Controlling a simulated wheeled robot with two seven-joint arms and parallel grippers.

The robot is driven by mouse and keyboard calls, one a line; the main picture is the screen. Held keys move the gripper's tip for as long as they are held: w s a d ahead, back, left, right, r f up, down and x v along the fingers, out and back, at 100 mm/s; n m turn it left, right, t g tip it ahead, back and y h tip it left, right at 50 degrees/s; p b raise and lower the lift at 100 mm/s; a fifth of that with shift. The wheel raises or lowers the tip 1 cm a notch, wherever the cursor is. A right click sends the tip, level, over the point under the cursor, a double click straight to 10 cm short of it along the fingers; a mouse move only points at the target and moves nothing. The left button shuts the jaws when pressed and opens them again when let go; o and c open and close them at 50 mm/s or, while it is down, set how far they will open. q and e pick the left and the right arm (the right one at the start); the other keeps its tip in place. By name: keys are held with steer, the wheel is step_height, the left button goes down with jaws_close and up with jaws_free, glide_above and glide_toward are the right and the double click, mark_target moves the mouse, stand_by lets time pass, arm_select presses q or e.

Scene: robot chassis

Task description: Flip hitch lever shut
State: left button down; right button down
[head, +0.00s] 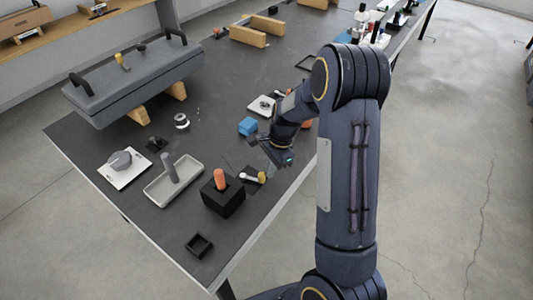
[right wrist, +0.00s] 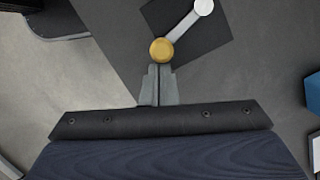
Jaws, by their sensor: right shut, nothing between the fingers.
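The hitch lever is a light grey bar with a yellow round knob (head: 262,177) at its end, on a dark square plate (head: 252,173) on the table. In the right wrist view the lever (right wrist: 188,25) runs from a pale pivot at the upper right down to its knob (right wrist: 161,50). My right gripper (right wrist: 158,70) is shut and empty, its fingertips right at the knob; I cannot tell whether they touch it. In the head view the right gripper (head: 275,160) is partly hidden by my own arm. My left gripper is not in view.
A black block with an orange peg (head: 221,179), a tray with a grey peg (head: 170,167) and a white plate with a grey knob (head: 122,161) stand left of the lever. The table edge is close on the right.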

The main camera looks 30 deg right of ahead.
steer(key=a+m, duration=0.1)
steer(key=s+m+p, duration=0.1)
steer(key=s+a+m+t+p, duration=0.1)
steer(key=m, duration=0.1)
steer(key=shift+s+a+r, duration=0.15)
steer(key=shift+a, duration=0.2)
steer(key=shift+a+m, duration=0.1)
steer(key=shift+m, duration=0.3)
steer(key=shift+w+p, duration=0.3)
steer(key=shift+w, duration=0.5)
